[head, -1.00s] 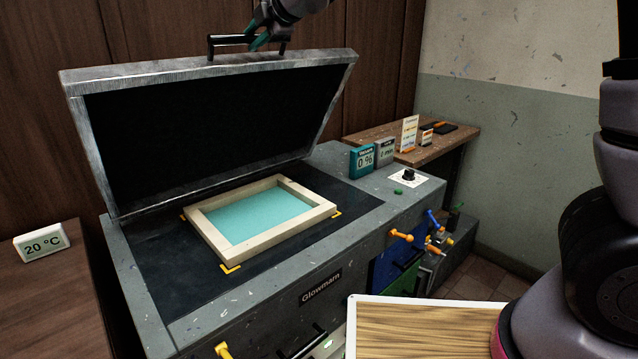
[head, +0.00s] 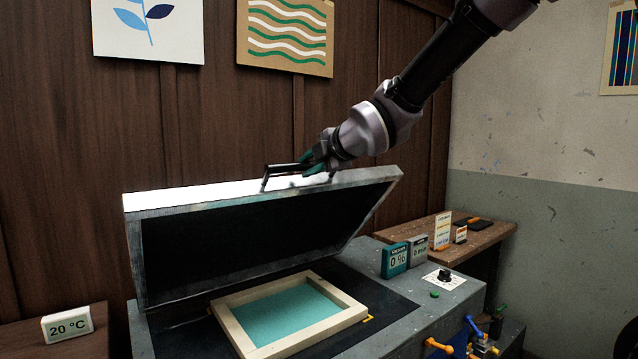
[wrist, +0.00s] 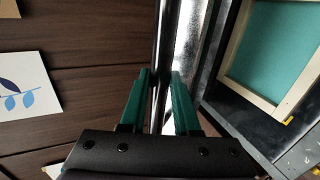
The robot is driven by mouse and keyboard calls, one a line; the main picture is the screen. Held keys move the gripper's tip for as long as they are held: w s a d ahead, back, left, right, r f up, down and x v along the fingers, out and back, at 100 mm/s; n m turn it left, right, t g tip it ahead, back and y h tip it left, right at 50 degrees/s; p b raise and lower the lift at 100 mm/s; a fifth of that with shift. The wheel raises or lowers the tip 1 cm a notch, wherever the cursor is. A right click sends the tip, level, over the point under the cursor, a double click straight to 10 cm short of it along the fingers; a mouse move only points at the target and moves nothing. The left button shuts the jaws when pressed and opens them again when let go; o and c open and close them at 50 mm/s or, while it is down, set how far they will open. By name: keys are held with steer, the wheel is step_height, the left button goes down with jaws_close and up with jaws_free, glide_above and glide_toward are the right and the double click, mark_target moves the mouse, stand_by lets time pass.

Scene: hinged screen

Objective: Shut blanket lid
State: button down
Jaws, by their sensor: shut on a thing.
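The blanket lid (head: 270,235) is a grey metal frame with a black inner side. It is hinged at the back of the machine and stands partly open, tilted above the bed. A black bar handle (head: 284,167) runs along its top edge. My gripper (head: 313,163) is shut on the handle near its right end. In the wrist view the teal fingers of my gripper (wrist: 159,95) lie either side of the dark bar. A wooden frame (head: 349,301) with a teal screen (head: 285,317) lies on the bed under the lid.
Teal and grey display boxes (head: 395,260) and a black knob (head: 444,275) sit on the machine's right top. A side table (head: 480,235) stands behind. A thermometer display (head: 67,324) sits at left. Space between lid and bed looks clear except for the wooden frame.

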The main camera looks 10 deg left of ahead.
steer(key=shift+s+d+f, duration=0.65)
steer(key=shift+f, duration=0.25)
steer(key=shift+s+d+f, duration=0.65)
steer(key=shift+f, duration=0.2)
